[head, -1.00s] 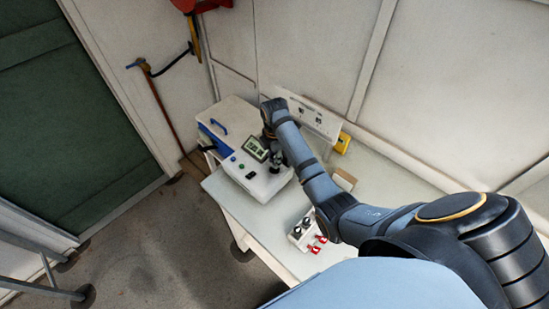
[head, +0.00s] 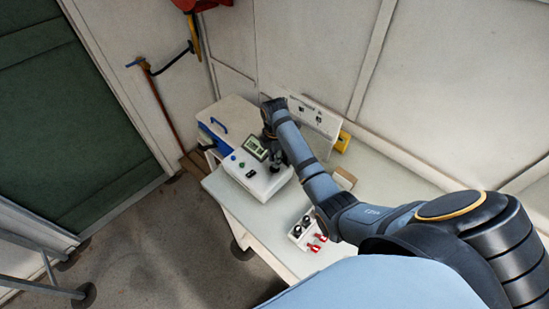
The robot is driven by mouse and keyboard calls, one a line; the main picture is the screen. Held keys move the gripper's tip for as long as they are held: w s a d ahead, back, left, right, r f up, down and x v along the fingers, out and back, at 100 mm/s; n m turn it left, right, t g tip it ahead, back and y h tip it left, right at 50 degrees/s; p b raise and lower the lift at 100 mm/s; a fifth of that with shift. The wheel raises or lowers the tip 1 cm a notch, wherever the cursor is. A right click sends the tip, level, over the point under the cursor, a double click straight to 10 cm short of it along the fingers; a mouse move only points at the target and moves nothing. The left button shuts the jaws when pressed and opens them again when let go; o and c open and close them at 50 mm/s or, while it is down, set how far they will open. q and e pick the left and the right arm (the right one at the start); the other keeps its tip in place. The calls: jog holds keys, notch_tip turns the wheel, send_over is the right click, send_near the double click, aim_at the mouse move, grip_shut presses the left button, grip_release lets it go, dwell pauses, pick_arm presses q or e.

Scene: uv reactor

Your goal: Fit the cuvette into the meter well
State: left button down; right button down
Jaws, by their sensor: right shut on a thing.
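The white meter (head: 258,179) sits on the table's far left part, with a tilted display (head: 255,148) and small coloured buttons. My right gripper (head: 277,164) points down over the right side of the meter. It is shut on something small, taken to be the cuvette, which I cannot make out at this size. The well is hidden under the gripper, so I cannot tell whether the cuvette is in it or above it. My left gripper is not in view.
A white rack (head: 298,229) with black and red-capped items stands at the table's front edge. A small cardboard box (head: 345,176), a yellow object (head: 342,142) and a white panel (head: 316,115) lie farther back. A white-and-blue case (head: 226,119) stands behind the meter. The right tabletop (head: 385,185) is clear.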

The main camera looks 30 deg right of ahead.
jog(key=shift+f+b, duration=0.7)
jog(key=shift+f, duration=1.05)
jog(key=c, duration=1.1)
grip_release()
notch_tip(320, 180, up, 8)
jog(key=shift+f, duration=0.2)
jog(key=shift+f, duration=0.1)
